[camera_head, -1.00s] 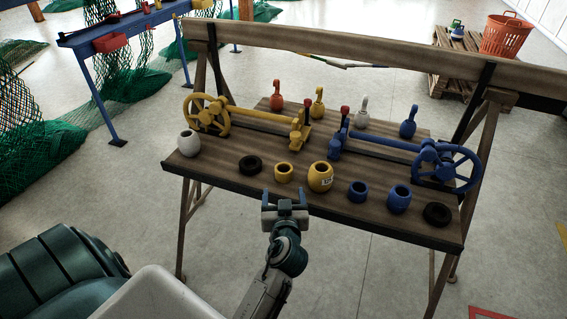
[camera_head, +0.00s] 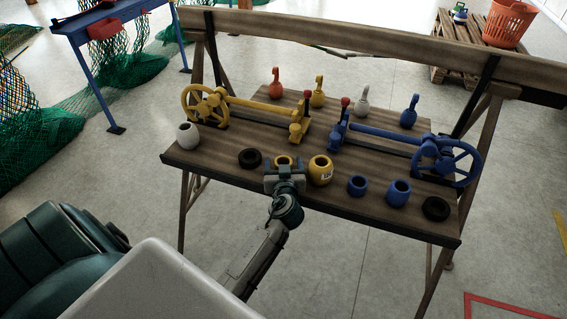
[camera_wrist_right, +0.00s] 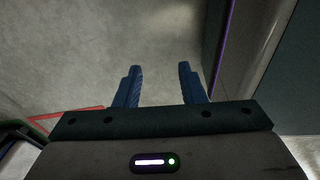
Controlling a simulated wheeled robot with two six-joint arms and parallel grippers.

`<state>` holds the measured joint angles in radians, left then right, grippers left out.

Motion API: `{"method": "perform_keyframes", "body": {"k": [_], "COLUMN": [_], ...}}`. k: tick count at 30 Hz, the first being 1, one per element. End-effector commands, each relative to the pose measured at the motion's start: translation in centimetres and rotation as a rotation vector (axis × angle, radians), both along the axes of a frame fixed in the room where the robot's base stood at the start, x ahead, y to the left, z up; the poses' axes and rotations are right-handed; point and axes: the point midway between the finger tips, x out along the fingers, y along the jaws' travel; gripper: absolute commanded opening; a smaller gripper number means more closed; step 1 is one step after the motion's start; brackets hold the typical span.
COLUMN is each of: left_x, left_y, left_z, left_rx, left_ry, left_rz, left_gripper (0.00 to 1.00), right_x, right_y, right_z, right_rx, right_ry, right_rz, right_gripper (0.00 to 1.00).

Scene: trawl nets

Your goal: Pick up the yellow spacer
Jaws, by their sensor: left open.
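The yellow spacer (camera_head: 284,158), a short yellow ring, sits on the wooden bench (camera_head: 225,165) near its front edge. In the head view its lower part is hidden behind my left gripper (camera_head: 284,168). My left gripper is open, with its fingers at the spacer's near side. I cannot tell whether they touch it. A larger yellow float (camera_head: 320,171) with a white label stands just right of the gripper. My right gripper shows in the right wrist view (camera_wrist_right: 160,75), open and empty above the grey floor.
A black ring (camera_head: 250,158) lies left of the spacer, and a white pot (camera_head: 188,137) further left. A blue ring (camera_head: 357,186), a blue float (camera_head: 398,193) and another black ring (camera_head: 436,208) stand to the right. Yellow (camera_head: 250,105) and blue (camera_head: 390,143) handwheel mechanisms lie behind.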

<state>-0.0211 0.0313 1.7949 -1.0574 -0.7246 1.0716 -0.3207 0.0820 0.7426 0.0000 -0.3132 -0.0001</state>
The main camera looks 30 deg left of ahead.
Motion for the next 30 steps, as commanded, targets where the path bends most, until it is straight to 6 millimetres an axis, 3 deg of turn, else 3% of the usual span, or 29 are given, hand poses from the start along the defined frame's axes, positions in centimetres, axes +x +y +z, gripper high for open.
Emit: {"method": "perform_keyframes", "body": {"k": [4,12,18,20,30], "left_x": [1.39,1.56,1.55,1.54,1.63], "left_y": [1.0,1.15,1.13,1.14,1.11], "left_z": [-0.09,-0.31,-0.31,-0.31,-0.16], "left_rx": [0.001,0.0,0.0,0.0,0.0], "left_ry": [0.0,0.0,0.0,0.0,0.0], "left_rz": [-0.001,-0.001,-0.001,-0.001,-0.002], "left_gripper": [0.74,0.74,0.35,0.26,0.26], "right_x": [-1.0,-1.15,-1.12,-1.11,-1.03], "right_y": [-0.04,-0.04,-0.04,-0.04,0.05], "right_z": [-0.01,-0.14,-0.14,-0.14,-0.06], "right_rx": [0.0,0.0,0.0,0.0,0.001], "right_ry": [0.001,0.0,0.0,0.0,-0.001], "right_rz": [-0.001,-0.001,-0.001,-0.001,-0.002], "right_gripper": [0.36,0.36,0.36,0.36,0.36]}}
